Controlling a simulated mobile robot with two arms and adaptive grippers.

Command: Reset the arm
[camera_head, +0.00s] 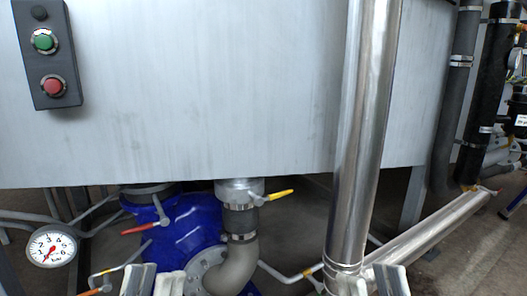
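My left gripper (155,284) shows only as two pale metal fingertips at the bottom edge, left of centre. My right gripper (372,284) shows the same way at the bottom edge, right of centre, in front of the foot of a shiny pipe. In each pair the fingertips stand close side by side, and I see nothing held between them. The rest of both grippers and both arms is below the picture, so their opening is unclear.
A large grey metal panel (220,90) fills the upper view, with a green and red button box (53,55) at upper left. A shiny vertical pipe (365,130) stands right of centre. Below are a blue pump (185,235), a yellow-handled valve (240,192) and a gauge (52,246).

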